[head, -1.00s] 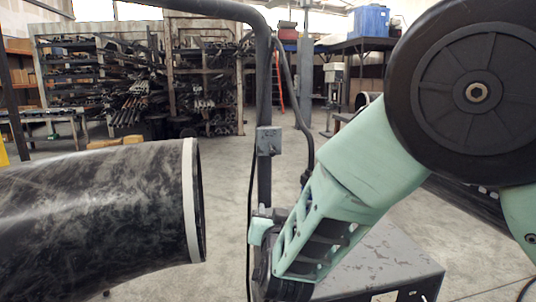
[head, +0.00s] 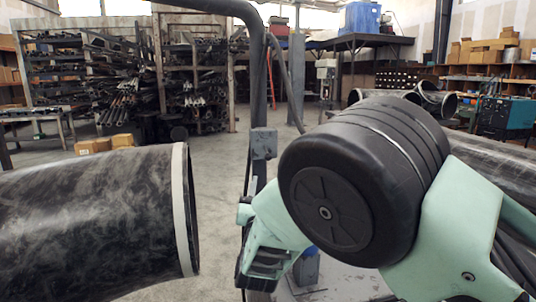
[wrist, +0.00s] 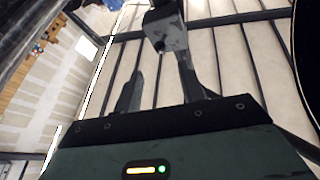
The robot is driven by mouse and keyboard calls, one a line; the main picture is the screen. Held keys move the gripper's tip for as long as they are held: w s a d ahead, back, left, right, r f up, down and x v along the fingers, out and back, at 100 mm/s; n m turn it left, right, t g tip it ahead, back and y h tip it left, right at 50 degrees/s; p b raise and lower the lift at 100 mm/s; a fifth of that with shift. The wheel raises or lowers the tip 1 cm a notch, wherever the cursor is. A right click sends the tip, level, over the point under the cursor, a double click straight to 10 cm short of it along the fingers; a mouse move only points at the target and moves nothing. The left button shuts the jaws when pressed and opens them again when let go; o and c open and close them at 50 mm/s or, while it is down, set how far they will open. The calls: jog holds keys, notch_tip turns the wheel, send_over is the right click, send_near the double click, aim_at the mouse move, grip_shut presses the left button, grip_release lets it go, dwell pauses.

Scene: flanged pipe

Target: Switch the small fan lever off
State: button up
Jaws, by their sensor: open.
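A small grey switch box (head: 263,143) is fixed to the dark upright post, just above my mint-green wrist in the head view. It also shows at the top of the wrist view (wrist: 168,30), with a small dark nub on its lower side that may be the lever; its position cannot be told. My gripper (wrist: 160,72) is open and empty, its two dark fingers apart and pointing up toward the box. The box appears beyond the fingertips, and no contact shows.
A large black pipe with a pale rim (head: 183,205) lies left of the post, close to my wrist. The dark post (head: 257,80) bends left at the top. Loaded racks (head: 190,75) stand far behind. Open floor (head: 212,160) lies between.

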aim_at(268, 159)
jog(key=p+x, duration=0.2)
jog(key=x, duration=0.9)
jog(key=shift+w+r+p, duration=0.15)
jog(key=shift+w+p, duration=0.15)
jog(key=shift+w, duration=0.05)
grip_shut()
